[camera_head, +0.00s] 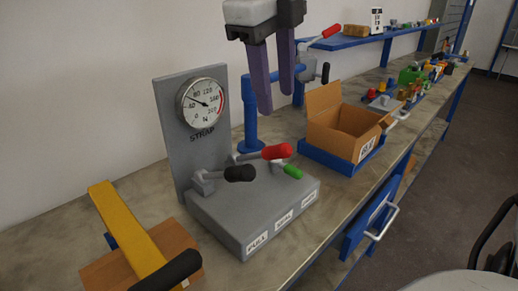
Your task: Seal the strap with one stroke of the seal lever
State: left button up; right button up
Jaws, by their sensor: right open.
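A grey strapping unit (245,222) stands on the bench, with an upright plate marked STRAP and a round gauge (202,103). Its front labels seem to read PULL, SEAL and a third I cannot read clearly. The middle, red one appears to line up with SEAL. My right gripper (276,101) hangs above and behind the levers, fingers pointing down, apart and empty, touching no lever. My left gripper is not in view. I cannot make out a strap.
A blue post (251,128) stands behind the unit. An open cardboard box (341,130) sits in a blue tray (321,162) to the right. A blue shelf (358,40) runs along the wall.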

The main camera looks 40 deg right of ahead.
aim_at(293, 172)
jog(key=k, duration=1)
